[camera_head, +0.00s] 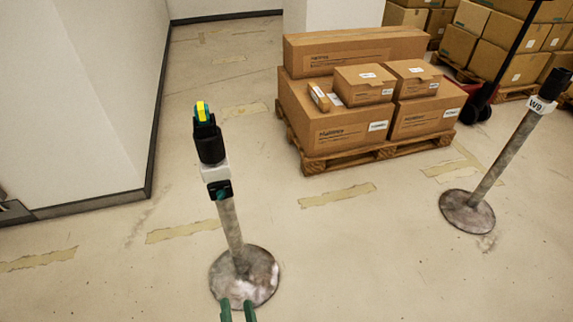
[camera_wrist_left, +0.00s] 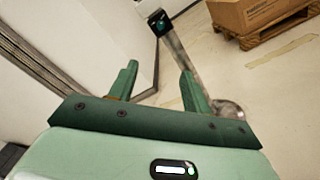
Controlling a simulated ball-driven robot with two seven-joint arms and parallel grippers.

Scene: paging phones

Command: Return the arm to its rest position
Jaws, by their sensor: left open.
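My left gripper (camera_head: 237,308) shows at the bottom edge of the head view as two green fingertips, set apart, with nothing between them. In the left wrist view the left gripper (camera_wrist_left: 158,88) is open and empty, its two green fingers spread. A post (camera_head: 231,226) on a round worn base stands just beyond it. The post carries a black top (camera_head: 208,143) with a yellow and green piece (camera_head: 202,111), and a small black box (camera_head: 219,190) with a teal button. The box also shows in the left wrist view (camera_wrist_left: 159,23), apart from the fingers. My right gripper is not in view.
A second post (camera_head: 498,158) with a W9 label stands at the right. A wooden pallet (camera_head: 378,153) with several cartons (camera_head: 350,93) lies behind. A white wall (camera_head: 85,110) bounds the left. Floor between the posts is clear, with worn tape strips.

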